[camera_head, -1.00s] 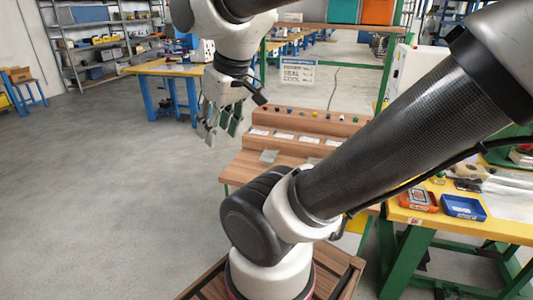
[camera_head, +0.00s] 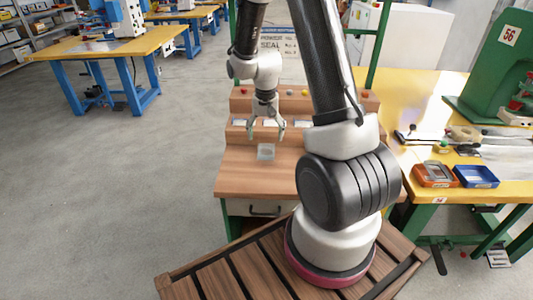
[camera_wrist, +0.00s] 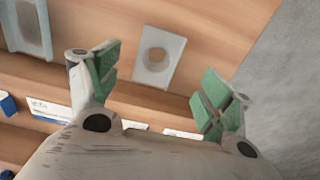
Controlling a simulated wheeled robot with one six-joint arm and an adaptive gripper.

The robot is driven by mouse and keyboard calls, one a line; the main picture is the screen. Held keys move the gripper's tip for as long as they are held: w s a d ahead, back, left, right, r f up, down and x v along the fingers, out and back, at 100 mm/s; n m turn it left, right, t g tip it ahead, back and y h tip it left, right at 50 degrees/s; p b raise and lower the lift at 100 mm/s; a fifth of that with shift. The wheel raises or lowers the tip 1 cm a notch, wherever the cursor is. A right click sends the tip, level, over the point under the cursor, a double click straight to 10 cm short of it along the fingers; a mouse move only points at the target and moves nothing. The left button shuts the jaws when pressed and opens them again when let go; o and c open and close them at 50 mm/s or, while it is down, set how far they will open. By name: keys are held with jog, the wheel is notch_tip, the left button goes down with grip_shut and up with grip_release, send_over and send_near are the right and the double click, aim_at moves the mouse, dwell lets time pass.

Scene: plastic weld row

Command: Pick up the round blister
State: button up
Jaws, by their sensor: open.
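The round blister (camera_wrist: 158,55) is a clear, pale square piece with a round hollow in its middle. It lies on the wooden bench top and also shows in the head view (camera_head: 265,152). My gripper (camera_head: 266,134) is open and empty above the bench, near the blister and toward the label row. In the wrist view my gripper (camera_wrist: 161,82) has its green-padded fingers spread, with the blister just beyond the tips and between their lines. Nothing covers the blister there.
Another clear blister (camera_wrist: 27,28) with a long hollow lies at left in the wrist view. A wooden step with white labels (camera_head: 239,123) and coloured knobs (camera_head: 304,92) rises behind. A yellow table with orange (camera_head: 436,174) and blue trays (camera_head: 476,176) stands right.

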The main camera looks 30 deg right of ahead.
aim_at(266, 152)
jog(key=f, duration=0.8)
jog(key=shift+d+f, duration=0.2)
jog(key=shift+f, duration=0.15)
jog(key=c, duration=0.8)
